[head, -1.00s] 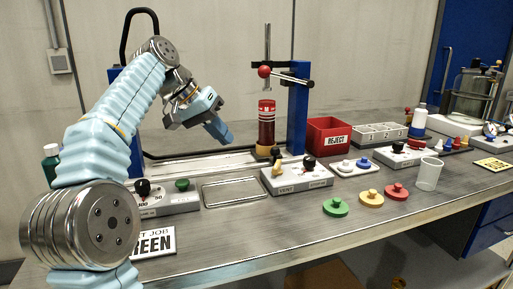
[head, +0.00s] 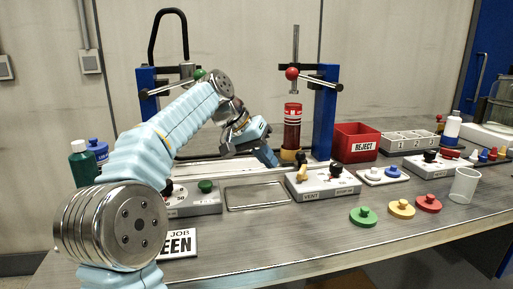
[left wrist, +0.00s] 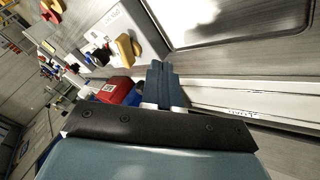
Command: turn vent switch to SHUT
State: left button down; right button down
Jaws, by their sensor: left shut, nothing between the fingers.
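The vent box (head: 322,184) is a pale grey panel marked VENT on the bench, in the middle of the head view. Its tan switch lever (head: 302,173) stands on the left part of the top, with black knobs beside it. The switch position and any SHUT lettering are too small to read. My left gripper (head: 270,158) is shut and empty, in the air just left of and behind the lever, apart from it. In the left wrist view, its blue fingers (left wrist: 160,75) are together, and the tan lever (left wrist: 126,47) shows up and left of them. My right gripper is not in view.
Green (head: 363,216), yellow (head: 402,208) and red (head: 428,203) knobbed discs lie in front. An empty metal tray (head: 257,196) lies left.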

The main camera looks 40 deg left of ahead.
aim_at(302, 173)
pick_arm(q)
jog(key=shift+x, duration=1.1)
jog(key=d, duration=0.2)
jog(key=shift+w+d+r, duration=0.15)
jog(key=shift+d+r, duration=0.1)
jog(key=shift+d, duration=0.05)
jog(key=shift+w+d, duration=0.15)
jog(key=shift+d, duration=0.45)
